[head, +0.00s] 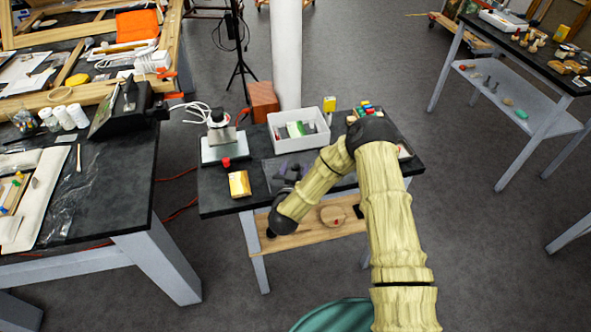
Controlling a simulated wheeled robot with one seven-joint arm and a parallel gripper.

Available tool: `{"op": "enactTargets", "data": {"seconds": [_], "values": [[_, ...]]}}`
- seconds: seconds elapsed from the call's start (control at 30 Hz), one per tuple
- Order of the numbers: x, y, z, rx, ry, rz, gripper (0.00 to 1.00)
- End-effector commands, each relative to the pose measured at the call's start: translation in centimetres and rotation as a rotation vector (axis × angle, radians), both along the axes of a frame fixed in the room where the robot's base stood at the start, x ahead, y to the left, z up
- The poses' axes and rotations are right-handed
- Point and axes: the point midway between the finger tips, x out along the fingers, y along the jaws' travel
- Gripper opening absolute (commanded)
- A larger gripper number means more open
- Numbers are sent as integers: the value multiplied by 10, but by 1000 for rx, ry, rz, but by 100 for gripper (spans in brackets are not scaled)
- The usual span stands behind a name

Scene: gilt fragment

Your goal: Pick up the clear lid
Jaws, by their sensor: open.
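I cannot pick out a clear lid for certain in the head view. My arm reaches over the small black-topped table, and its forearm bends down and to the left to a black wrist at the front edge. My gripper (289,171) seems to be the dark grey shape just beyond the wrist, low over the table's middle. It looks open, with nothing visible between its fingers. The forearm hides part of the tabletop to the right of the gripper.
A white bin (299,141) with small items stands behind the gripper. A yellow box (239,184) and a white-based device (222,146) stand to the left. Small coloured blocks (366,110) lie at the back right. A cluttered workbench (110,190) stands at left; grey floor (480,240) lies open at right.

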Motion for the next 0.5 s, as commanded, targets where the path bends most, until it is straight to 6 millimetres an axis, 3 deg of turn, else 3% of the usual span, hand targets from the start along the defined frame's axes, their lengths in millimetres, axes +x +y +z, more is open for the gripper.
{"op": "enactTargets", "data": {"seconds": [0.17,0.5], "values": [[17,-1,-2,1,1,0,49],[18,-1,-3,1,0,1,49]]}}
